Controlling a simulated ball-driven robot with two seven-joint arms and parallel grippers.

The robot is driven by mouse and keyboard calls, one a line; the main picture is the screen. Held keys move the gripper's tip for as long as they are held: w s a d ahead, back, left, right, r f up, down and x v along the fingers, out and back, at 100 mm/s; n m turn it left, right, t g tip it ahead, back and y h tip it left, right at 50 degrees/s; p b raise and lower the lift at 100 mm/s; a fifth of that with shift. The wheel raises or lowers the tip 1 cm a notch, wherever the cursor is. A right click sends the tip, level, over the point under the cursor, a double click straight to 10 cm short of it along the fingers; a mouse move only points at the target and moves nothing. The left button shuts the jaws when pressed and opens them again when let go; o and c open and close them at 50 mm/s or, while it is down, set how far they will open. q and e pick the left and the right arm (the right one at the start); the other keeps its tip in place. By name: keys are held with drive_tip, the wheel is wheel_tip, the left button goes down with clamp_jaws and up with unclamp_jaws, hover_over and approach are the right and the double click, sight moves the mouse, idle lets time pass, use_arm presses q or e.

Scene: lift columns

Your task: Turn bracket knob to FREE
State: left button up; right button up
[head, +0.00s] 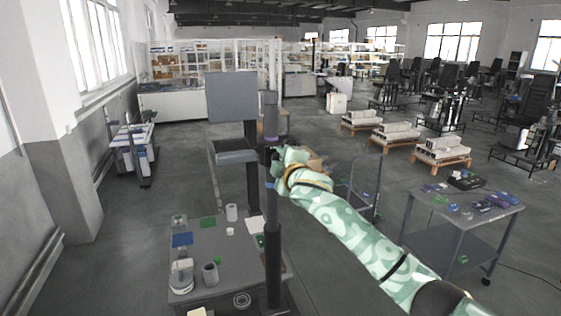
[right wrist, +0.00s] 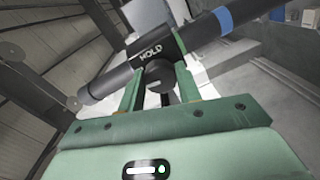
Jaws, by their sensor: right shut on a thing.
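A dark bracket (right wrist: 150,50) marked HOLD is clamped around a black column, which slants across the right wrist view. A dark round knob (right wrist: 159,78) sticks out of the bracket towards the camera. In the right wrist view the green fingers of my right gripper (right wrist: 159,90) stand on both sides of the knob and are shut on it. In the head view my right gripper (head: 279,165) is at the upright column (head: 272,225), and it hides the knob and most of the bracket. No FREE mark can be read. My left gripper is not in view.
A grey workbench (head: 205,252) with cups, pads and small parts stands at the column's foot. A grey panel (head: 232,97) is behind the column. A cart (head: 428,212) with small items stands at right. Open floor lies between bench and cart.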

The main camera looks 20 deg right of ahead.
drive_tip(key=shift+n, duration=0.5)
idle(0.3)
drive_tip(key=o, duration=1)
drive_tip(key=shift+c, duration=0.2)
drive_tip(key=s+r+b, duration=0.1)
drive_tip(key=s+b, duration=0.2)
drive_tip(key=s, duration=1.3)
drive_tip(key=shift+d, duration=0.25)
drive_tip(key=shift+s, duration=0.1)
